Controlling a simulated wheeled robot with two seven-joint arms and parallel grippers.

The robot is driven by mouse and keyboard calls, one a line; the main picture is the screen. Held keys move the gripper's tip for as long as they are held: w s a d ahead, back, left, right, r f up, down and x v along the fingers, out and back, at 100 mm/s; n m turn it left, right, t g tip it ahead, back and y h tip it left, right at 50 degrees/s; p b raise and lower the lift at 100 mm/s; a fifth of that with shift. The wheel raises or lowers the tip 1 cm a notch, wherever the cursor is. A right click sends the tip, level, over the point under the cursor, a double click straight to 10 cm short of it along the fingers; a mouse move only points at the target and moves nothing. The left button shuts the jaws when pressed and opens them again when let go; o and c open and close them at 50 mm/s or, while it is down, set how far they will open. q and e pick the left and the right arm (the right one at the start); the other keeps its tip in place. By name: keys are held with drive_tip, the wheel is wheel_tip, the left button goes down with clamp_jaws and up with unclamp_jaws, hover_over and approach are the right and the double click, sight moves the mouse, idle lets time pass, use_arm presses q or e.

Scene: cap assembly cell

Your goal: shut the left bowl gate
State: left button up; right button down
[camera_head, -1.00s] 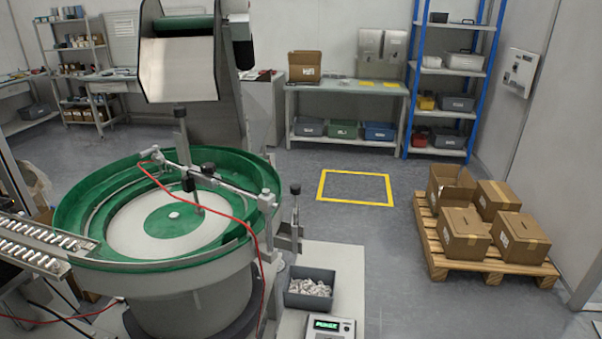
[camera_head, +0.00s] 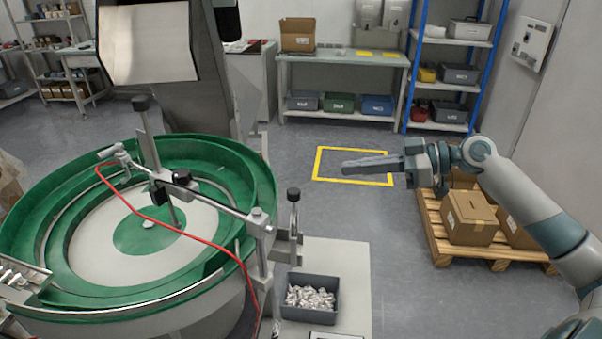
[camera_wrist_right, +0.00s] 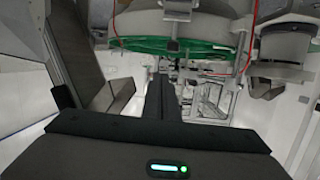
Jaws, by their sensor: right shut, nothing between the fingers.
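The green-rimmed feeder bowl (camera_head: 262,190) stands at the left in the head view, with a pale floor and a green disc inside. A metal bar with a red hose crosses above it. A post with a black knob (camera_head: 140,103) rises over the bowl, and a shorter one (camera_head: 293,195) stands at its right side. I cannot tell which part is the gate. My right gripper (camera_head: 347,168) is shut and empty, pointing left in the air, well right of the bowl. It also shows in the right wrist view (camera_wrist_right: 163,88), where the green bowl (camera_wrist_right: 175,48) is upper middle. My left gripper is out of view.
A grey bin (camera_head: 311,308) of small parts sits on the pale stand (camera_head: 345,262) right of the bowl. A large hopper (camera_head: 147,45) rises behind the bowl. Cartons stand on a pallet (camera_head: 437,238) behind my right arm. The floor between bowl and pallet is clear.

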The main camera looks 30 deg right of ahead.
drive_tip(key=shift+s+a+r+n+g+y, duration=0.15)
drive_tip(key=shift+s+a+r+n+y, duration=0.1)
drive_tip(key=shift+a+r, duration=0.3)
drive_tip(key=shift+s+a+r+n+g+y, duration=0.15)
drive_tip(key=shift+s+a+r+n, duration=0.15)
drive_tip(key=shift+r, duration=0.4)
drive_tip(key=shift+w+a, duration=0.1)
drive_tip(key=w+a+f+p, duration=0.5)
drive_tip(key=a+f+p, duration=0.1)
drive_tip(key=a+p, duration=0.1)
drive_tip(key=shift+w+a+f, duration=0.25)
drive_tip(key=shift+w+a, duration=0.05)
drive_tip(key=shift+w, duration=0.05)
